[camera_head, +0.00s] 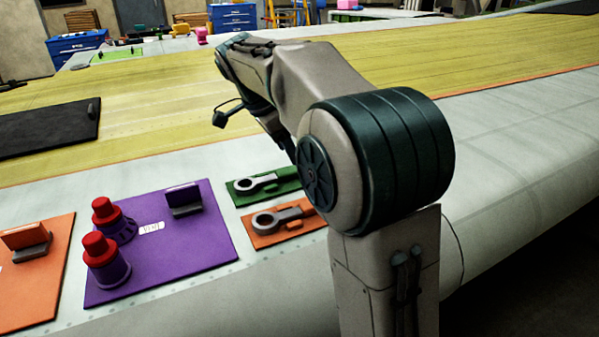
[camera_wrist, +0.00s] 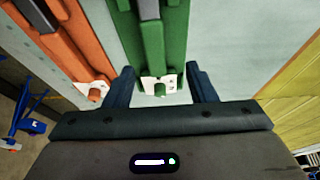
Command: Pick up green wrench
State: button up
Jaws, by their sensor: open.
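The green wrench is a grey ring-ended wrench (camera_head: 258,184) lying on a green mat (camera_head: 238,200) in the head view; my arm hides its far end. In the wrist view, the green holder (camera_wrist: 172,45) runs between the fingers from the top, with a grey bar (camera_wrist: 149,10) on it that looks like the wrench handle. My gripper (camera_wrist: 161,85) is open, its two dark fingers on either side of the near end of the green holder, with nothing held. A white label lies between the fingertips. My gripper is hidden behind my arm in the head view.
An orange mat (camera_head: 262,242) with a similar wrench (camera_head: 275,219) lies beside the green one; its orange holder (camera_wrist: 75,45) is left of the fingers. A purple mat (camera_head: 205,255) carries two red-capped pieces. Bare pale wing surface lies right of the green holder in the wrist view.

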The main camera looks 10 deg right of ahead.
aim_at(290, 173)
jog(key=x, duration=0.3)
jog(key=shift+s+d+f, duration=0.3)
jog(key=shift+d+f, duration=0.2)
jog(key=shift+f, duration=0.35)
jog(key=shift+w+f, duration=0.1)
jog(key=shift+c, duration=0.3)
grip_shut()
